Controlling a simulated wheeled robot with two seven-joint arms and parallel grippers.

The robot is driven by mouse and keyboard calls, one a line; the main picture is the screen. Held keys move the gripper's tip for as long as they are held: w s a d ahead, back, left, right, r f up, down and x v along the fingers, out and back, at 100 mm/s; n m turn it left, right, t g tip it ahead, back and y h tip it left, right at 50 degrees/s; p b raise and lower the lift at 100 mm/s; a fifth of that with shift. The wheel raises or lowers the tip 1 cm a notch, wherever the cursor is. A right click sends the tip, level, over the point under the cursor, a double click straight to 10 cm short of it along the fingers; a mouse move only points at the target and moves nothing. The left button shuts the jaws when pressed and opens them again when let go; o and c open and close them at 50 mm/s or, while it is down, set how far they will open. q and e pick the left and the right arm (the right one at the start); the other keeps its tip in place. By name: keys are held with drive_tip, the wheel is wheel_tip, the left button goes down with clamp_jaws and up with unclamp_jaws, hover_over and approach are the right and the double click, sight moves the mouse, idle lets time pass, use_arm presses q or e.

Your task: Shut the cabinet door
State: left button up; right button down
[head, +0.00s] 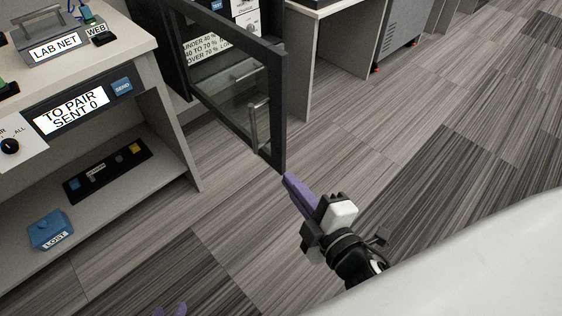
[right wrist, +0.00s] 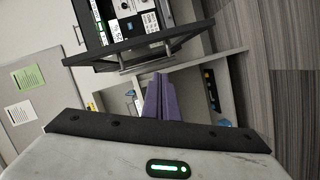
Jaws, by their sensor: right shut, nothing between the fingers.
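The cabinet door (head: 228,82) is a glass panel in a dark frame. It stands open, swung out from the cabinet (head: 172,60), with its free edge toward me. A metal bar handle (head: 258,122) is near that edge. My right gripper (head: 287,178) has purple fingers shut together, empty, just below the door's lower free corner; I cannot tell whether they touch. In the right wrist view the shut fingers (right wrist: 159,98) point toward the door frame (right wrist: 140,42). Of my left gripper (head: 170,310), only two purple tips show at the bottom edge, apart.
A desk (head: 135,50) with a LAB NET box (head: 55,45) stands left of the door, with a blue LOST box (head: 50,230) on its low shelf. Another desk (head: 330,15) is behind the door. The carpet floor (head: 430,120) to the right is clear.

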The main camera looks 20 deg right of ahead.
sight(282, 136)
use_arm(q)
wheel_tip(282, 136, down, 2)
drive_tip(key=shift+w+d+f, duration=0.1)
drive_tip(key=shift+f, duration=0.15)
use_arm(e)
drive_tip(key=w+d+n, duration=0.1)
drive_tip(key=w, duration=0.3)
drive_tip(key=w+d+r+n+t, duration=0.1)
drive_tip(key=w+n, duration=0.1)
drive_tip(key=w, duration=0.2)
drive_tip(key=w+n+t, duration=0.1)
drive_tip(key=w, duration=0.3)
drive_tip(key=shift+w+d+r, duration=0.15)
drive_tip(key=shift+d+r, duration=0.15)
drive_tip(key=shift+d, duration=0.1)
